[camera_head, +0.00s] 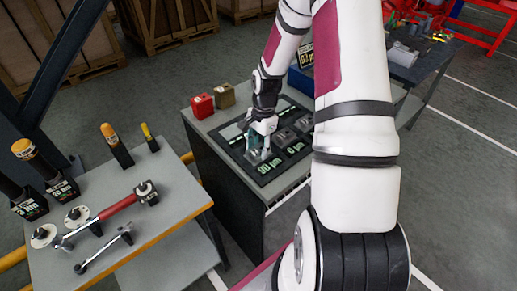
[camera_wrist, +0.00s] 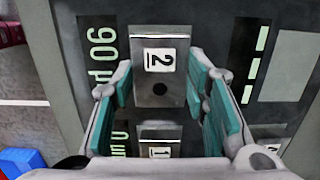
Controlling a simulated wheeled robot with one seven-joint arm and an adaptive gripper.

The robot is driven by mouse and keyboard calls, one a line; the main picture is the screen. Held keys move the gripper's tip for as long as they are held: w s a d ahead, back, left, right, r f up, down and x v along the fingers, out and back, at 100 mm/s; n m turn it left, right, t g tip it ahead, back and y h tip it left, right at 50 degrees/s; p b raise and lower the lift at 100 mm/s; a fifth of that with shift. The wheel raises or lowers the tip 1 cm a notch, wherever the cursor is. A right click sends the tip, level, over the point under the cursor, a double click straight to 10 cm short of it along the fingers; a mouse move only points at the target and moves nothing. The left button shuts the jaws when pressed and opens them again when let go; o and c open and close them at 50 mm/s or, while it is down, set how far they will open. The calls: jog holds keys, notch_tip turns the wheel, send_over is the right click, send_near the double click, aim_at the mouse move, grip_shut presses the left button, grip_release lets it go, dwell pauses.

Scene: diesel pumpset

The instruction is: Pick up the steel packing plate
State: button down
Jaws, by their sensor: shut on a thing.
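A steel packing plate (camera_wrist: 148,97) with a white label "2" and a small dark hole lies between my fingers in the wrist view. My gripper (camera_wrist: 158,80), with teal finger pads, is shut on this plate, one pad on each side. In the head view my gripper (camera_head: 262,142) is low over the dark mat (camera_head: 262,178) on the grey cabinet, at the "90 µm" end. The fingers mostly hide the plate there. I cannot tell whether the plate is clear of the mat. Another steel plate, labelled "1" (camera_wrist: 160,133), sits beside it, partly behind my gripper.
Other metal blocks (camera_head: 288,138) sit on the mat to the right. A red box (camera_head: 203,106) and a brown box (camera_head: 224,95) stand at the cabinet's back left. A tool table (camera_head: 150,240) with a red-handled wrench (camera_head: 117,208) stands at left.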

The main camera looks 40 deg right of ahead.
aim_at(258, 150)
jog(key=shift+w+r, duration=0.1)
jog(key=shift+r, duration=0.6)
notch_tip(258, 150, up, 2)
jog(key=shift+r+b, duration=0.1)
jog(key=shift+b, duration=0.2)
jog(key=s+a+r, duration=0.1)
jog(key=s, duration=1.5)
jog(key=shift+a, duration=0.3)
jog(key=shift+r, duration=0.1)
